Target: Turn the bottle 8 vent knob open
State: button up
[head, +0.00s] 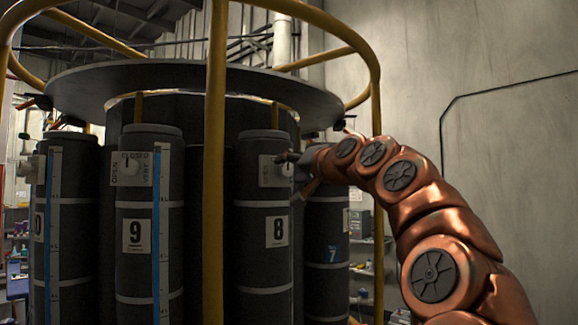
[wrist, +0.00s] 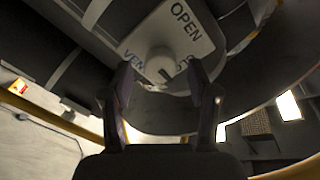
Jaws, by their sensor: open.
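Bottle 8 (head: 265,215) is a dark upright cylinder with a white label reading 8. Its pale vent plate and knob (head: 274,171) are near its top, partly hidden by my gripper (head: 297,172). In the wrist view the round pale knob (wrist: 165,68) sits on a white plate (wrist: 180,32) marked OPEN and VENT, the rest of the lettering being covered. My gripper also shows in the wrist view (wrist: 160,82), open, its two fingers on either side of the knob's lower part. I cannot tell whether they touch it.
Bottle 9 (head: 150,215), with its own vent knob (head: 130,168), stands to the left; bottle 7 (head: 326,245) stands to the right, behind. A yellow upright post (head: 215,200) runs between bottles 9 and 8. A dark round plate (head: 190,82) overhangs the bottles.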

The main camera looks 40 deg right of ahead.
jog(key=shift+w, duration=0.35)
jog(key=c, duration=1.1)
jog(key=shift+a, duration=0.15)
grip_shut()
